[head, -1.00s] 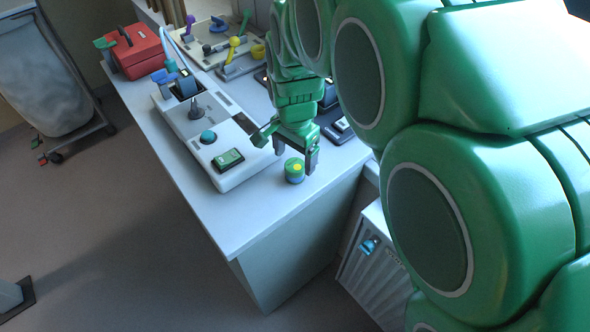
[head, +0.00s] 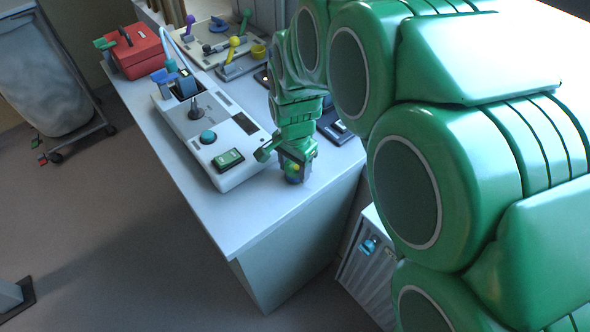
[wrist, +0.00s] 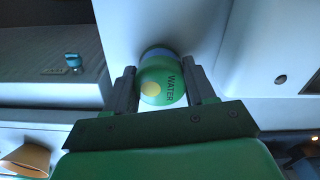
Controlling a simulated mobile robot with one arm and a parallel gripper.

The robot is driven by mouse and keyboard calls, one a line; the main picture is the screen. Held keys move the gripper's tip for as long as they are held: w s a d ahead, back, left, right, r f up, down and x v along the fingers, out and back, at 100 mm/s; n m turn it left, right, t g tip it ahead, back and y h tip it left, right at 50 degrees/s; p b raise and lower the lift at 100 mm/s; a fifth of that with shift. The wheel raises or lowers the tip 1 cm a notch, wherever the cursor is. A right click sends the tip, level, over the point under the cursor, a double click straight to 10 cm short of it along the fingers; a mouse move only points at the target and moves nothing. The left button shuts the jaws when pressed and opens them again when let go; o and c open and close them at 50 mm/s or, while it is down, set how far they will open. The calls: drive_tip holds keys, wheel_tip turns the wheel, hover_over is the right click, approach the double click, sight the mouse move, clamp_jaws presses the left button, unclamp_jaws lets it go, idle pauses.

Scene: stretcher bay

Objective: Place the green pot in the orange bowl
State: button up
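The green pot (head: 292,178) is small and round, with a yellow dot, and stands near the front right of the grey counter. In the wrist view the pot (wrist: 160,82) shows the word WATER. My gripper (head: 294,166) has come down over it, and its two fingers (wrist: 161,78) stand on either side of the pot. I cannot tell if the fingers press on it or leave thin gaps. An orange, bowl-like thing (wrist: 30,157) shows at the lower left of the wrist view. The head view does not clearly show an orange bowl.
A white console (head: 205,128) with a joystick stands left of my gripper. A red box (head: 136,52) and a beige tray (head: 205,42) with coloured levers and a small yellow cup (head: 258,51) lie farther back. The counter's front corner (head: 240,235) is clear.

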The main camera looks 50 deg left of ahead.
sight(295, 166)
drive_tip(key=c, duration=0.4)
drive_tip(key=shift+c, duration=0.2)
drive_tip(key=shift+r, duration=0.1)
drive_tip(key=shift+r, duration=0.25)
wheel_tip(295, 166, up, 3)
drive_tip(key=shift+d+f, duration=0.1)
drive_tip(key=shift+d, duration=0.05)
drive_tip(key=s+d+r, duration=0.6)
drive_tip(key=d+r, duration=0.3)
drive_tip(key=d, duration=0.3)
drive_tip(key=shift+s+r, duration=0.15)
drive_tip(key=shift+r, duration=0.2)
